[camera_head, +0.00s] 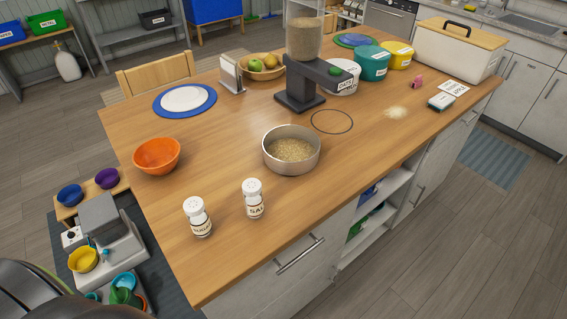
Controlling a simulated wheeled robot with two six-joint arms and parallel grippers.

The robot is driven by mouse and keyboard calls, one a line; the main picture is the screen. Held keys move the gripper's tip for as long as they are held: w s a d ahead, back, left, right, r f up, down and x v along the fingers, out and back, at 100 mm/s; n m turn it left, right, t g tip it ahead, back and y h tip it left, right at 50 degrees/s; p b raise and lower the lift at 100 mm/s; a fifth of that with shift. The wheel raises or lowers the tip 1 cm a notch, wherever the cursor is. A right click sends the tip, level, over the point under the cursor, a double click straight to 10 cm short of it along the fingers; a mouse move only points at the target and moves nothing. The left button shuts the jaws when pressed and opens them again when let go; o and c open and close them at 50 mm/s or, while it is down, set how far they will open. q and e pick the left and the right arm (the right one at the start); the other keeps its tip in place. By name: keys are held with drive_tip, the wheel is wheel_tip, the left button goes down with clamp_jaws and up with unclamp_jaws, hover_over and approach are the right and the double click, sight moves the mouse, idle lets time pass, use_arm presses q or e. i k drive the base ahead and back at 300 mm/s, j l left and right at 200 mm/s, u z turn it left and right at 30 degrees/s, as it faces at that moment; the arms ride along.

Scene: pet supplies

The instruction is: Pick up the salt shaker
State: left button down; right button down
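The salt shaker (253,199) stands upright on the wooden island counter near its front edge. It is white with a white perforated cap, and the readable part of its label begins "SA". A similar white shaker (198,218) with a dark-lettered label I cannot read surely stands to its left, apart from it. A metal bowl (291,164) filled with grain sits just behind and to the right of the salt shaker. Neither of my grippers shows in this view.
The wooden counter (240,125) is clear around the shakers. An orange bowl (157,155) stands at the left edge. A dark grain dispenser (305,82) stands farther back.

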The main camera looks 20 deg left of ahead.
sight(253, 194)
drive_tip(key=i+l+u, duration=0.1)
drive_tip(key=u, duration=0.3)
drive_tip(key=i+l+u, duration=0.1)
drive_tip(key=u, duration=0.3)
drive_tip(key=l+u, duration=0.25)
drive_tip(key=u, duration=0.2)
drive_tip(key=i+l+u, duration=0.1)
drive_tip(key=l+u, duration=0.15)
drive_tip(key=u, duration=0.15)
